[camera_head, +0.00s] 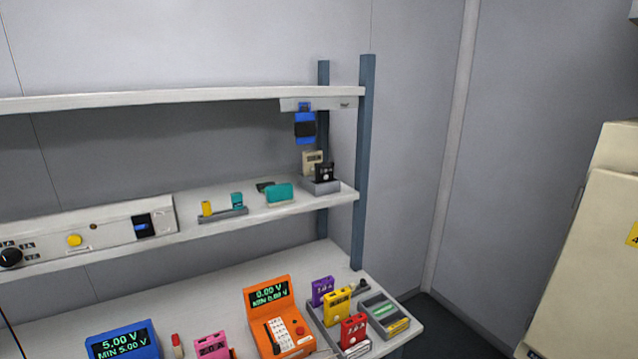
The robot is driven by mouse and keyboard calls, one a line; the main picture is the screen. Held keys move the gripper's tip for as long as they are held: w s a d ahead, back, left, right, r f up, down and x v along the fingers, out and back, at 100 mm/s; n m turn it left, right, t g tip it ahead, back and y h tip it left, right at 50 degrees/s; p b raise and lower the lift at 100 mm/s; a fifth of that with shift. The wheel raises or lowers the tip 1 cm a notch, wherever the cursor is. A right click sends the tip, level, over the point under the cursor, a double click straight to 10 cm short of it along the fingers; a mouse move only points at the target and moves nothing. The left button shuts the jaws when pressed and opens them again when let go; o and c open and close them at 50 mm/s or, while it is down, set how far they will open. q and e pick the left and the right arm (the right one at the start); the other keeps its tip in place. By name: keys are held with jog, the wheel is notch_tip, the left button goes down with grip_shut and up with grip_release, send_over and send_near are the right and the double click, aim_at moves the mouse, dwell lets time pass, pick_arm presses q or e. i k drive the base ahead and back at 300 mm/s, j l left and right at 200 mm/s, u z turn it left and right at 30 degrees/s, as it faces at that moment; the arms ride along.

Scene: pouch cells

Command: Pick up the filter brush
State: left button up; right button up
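I cannot make out a thing that is clearly the filter brush. A small red and white upright item (177,346) stands on the lower bench between the blue meter and the pink device, too small to name. A teal block (279,193) lies on the middle shelf, with a flat dark item (265,186) beside it, also too small to name.
The bench (215,303) holds a blue meter (123,341), an orange meter (278,318), a pink device (212,346) and a grey tray (318,320) with coloured cells. A blue post (363,160) bounds the shelves at right. A beige cabinet (590,250) stands far right.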

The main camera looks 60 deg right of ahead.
aim_at(282, 194)
jog(key=l+z, duration=0.25)
jog(key=l, duration=0.2)
jog(key=i+l+z, duration=0.2)
jog(key=l, duration=0.2)
jog(key=l+z, duration=0.25)
jog(key=l, duration=0.2)
